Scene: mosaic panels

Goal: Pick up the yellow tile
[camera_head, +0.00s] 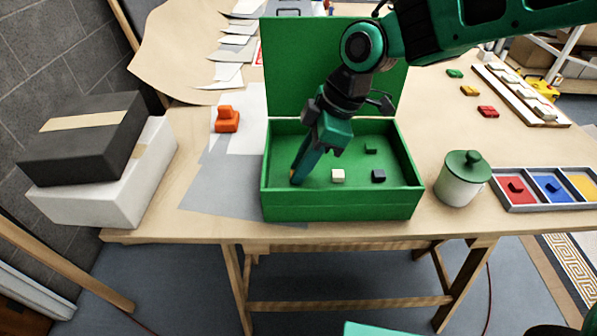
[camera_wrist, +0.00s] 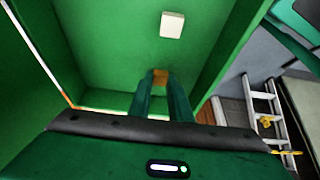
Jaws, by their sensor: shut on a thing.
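The yellow tile (camera_wrist: 160,75) looks ochre in the shade and sits between my fingertips in the wrist view. In the head view only a small bit of it (camera_head: 293,177) shows at the finger ends. My gripper (camera_head: 297,173) reaches down inside the open green box (camera_head: 340,207), near its left wall. In the wrist view my gripper (camera_wrist: 160,83) is shut on the tile. I cannot tell whether the tile touches the box floor.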

